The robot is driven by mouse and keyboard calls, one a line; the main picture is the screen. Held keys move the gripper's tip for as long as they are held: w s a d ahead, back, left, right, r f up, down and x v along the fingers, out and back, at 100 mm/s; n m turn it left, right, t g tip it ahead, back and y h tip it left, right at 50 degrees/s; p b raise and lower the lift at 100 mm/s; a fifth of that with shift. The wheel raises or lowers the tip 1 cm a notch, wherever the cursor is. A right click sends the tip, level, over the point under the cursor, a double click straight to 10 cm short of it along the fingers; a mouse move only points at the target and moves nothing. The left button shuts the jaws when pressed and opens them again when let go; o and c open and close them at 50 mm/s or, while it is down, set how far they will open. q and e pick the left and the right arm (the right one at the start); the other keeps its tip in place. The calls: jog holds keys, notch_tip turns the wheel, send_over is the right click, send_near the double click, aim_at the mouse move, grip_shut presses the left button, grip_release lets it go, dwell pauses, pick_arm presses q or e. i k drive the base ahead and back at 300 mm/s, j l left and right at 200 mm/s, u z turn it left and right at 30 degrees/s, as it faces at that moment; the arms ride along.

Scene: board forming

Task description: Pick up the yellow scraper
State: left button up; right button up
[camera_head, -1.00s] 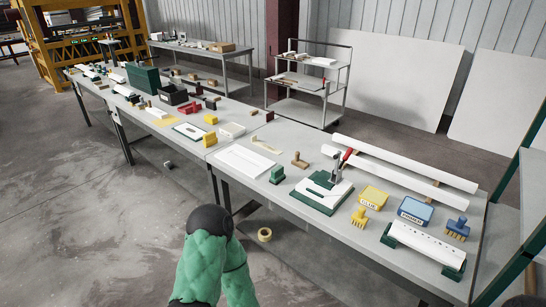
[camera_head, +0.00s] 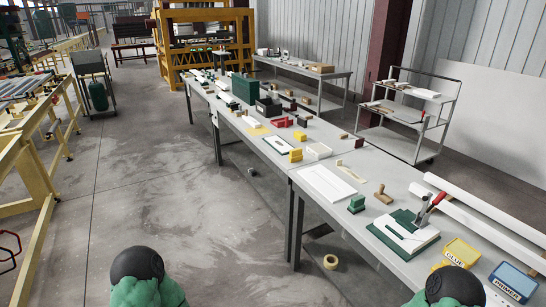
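On the long grey table, a small piece of yellow (camera_head: 440,266) shows at the lower right, beside a black arm joint of mine. It may be the yellow scraper, but most of it is hidden and I cannot tell for sure. A yellow tub labelled GLUE (camera_head: 462,252) lies just beyond it. Two yellow blocks, a near one (camera_head: 295,156) and a farther one (camera_head: 300,136), stand further up the table. Only green-sleeved parts of my arms with black joints show at the bottom edge. Neither gripper is in view.
A blue tub labelled PRIMER (camera_head: 513,281), a green-based clamp fixture (camera_head: 402,236) and long white boards (camera_head: 485,217) occupy the near table. A tape roll (camera_head: 331,262) lies on the floor by the table. The concrete floor (camera_head: 160,190) left of the table is open.

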aim_at(295, 155)
jog(key=i+j, duration=0.25)
jog(key=i, duration=0.25)
jog(key=i+j, duration=0.25)
jog(key=i, duration=0.25)
jog(key=i+j+z, duration=0.1)
jog(key=i+j, duration=0.15)
jog(key=i, duration=0.25)
